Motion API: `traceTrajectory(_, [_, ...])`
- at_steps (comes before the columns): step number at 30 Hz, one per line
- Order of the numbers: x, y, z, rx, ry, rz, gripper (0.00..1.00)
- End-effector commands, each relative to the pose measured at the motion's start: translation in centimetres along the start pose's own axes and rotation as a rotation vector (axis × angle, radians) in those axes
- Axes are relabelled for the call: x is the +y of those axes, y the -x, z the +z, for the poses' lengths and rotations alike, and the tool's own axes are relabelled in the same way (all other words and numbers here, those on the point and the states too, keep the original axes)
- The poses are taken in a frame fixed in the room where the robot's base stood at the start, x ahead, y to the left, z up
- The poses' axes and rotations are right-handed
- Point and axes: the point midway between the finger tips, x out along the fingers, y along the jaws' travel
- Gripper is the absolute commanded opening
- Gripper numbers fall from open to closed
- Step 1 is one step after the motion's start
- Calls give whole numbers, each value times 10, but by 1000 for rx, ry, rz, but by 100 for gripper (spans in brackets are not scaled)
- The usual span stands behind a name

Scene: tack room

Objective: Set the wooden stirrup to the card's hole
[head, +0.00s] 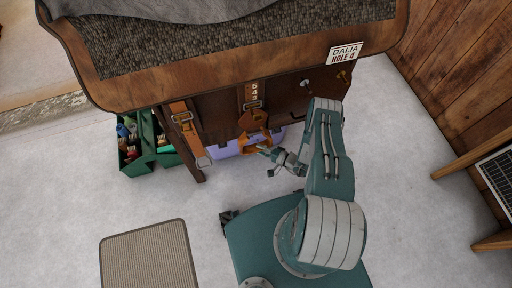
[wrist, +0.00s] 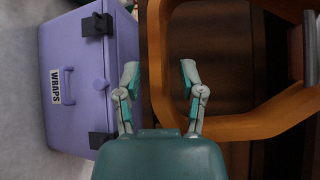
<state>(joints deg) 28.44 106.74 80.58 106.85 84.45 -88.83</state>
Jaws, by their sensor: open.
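The card (head: 345,52) on the rack's top rail reads "DALIA HOLE 4". The wooden stirrup (head: 256,142) hangs from a brown strap (head: 254,90) marked with numbers; 5, 4 and 3 seem to show above its buckle (head: 253,105). Which hole the buckle sits in is too small to tell. My gripper (head: 266,162) is open and empty at the stirrup's lower right. In the wrist view my gripper (wrist: 159,75) has its fingers apart, with one side of the stirrup (wrist: 238,126) appearing between them; I see no contact.
A purple box (wrist: 75,120) labelled "WRAPS" stands behind the stirrup. A woven mat (head: 148,262) lies in front; the floor between is clear.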

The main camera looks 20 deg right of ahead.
Motion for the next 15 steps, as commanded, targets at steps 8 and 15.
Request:
traceTrajectory(8, [0, -24, 0, 0, -1, 0, 51])
traceTrajectory(15, [0, -24, 0, 1, -1, 0, 51])
